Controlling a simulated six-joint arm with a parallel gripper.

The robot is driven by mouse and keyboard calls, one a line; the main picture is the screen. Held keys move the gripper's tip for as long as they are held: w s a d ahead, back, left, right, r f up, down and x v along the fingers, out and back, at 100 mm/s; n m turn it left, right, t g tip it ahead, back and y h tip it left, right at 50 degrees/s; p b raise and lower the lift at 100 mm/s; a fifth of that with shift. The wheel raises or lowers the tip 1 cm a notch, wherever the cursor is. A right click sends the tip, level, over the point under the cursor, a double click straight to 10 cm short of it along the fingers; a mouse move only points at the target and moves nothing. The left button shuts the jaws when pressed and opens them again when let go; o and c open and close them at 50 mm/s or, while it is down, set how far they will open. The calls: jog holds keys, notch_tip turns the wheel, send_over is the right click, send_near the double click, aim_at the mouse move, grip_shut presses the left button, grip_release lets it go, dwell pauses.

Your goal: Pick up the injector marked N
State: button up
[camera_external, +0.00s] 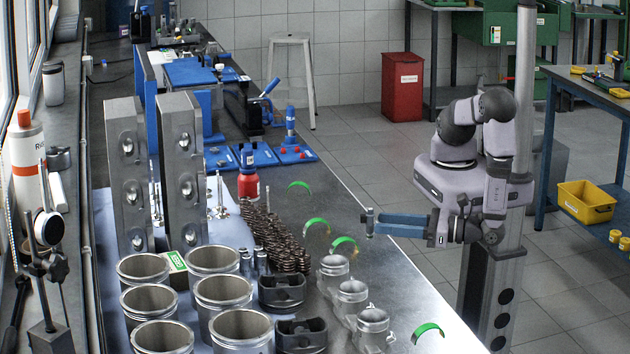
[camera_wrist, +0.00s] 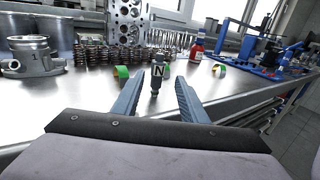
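The injector marked N (camera_wrist: 158,74) is a small dark upright cylinder with a white letter N on its label. In the wrist view it appears between the tips of my gripper (camera_wrist: 159,82), with a visible gap on each side. My gripper's blue fingers are apart and hold nothing. In the external view my gripper (camera_external: 378,222) reaches left over the bench edge, with the injector (camera_external: 369,221) at its fingertips. Whether the injector is fully between the fingers or just beyond the tips cannot be told.
Green curved shells (camera_external: 343,243) stand on the bench near the injector. A red bottle (camera_external: 248,183) stands farther back.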

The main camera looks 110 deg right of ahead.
aim_at(369, 224)
jog(key=x, duration=0.1)
jog(key=p+x, duration=0.2)
jog(key=shift+w+r, duration=0.35)
jog(key=shift+w, duration=0.05)
jog(key=shift+w+d+f+p, duration=0.15)
jog(key=shift+w+d+p, duration=0.15)
jog(key=shift+w, duration=0.35)
grip_shut()
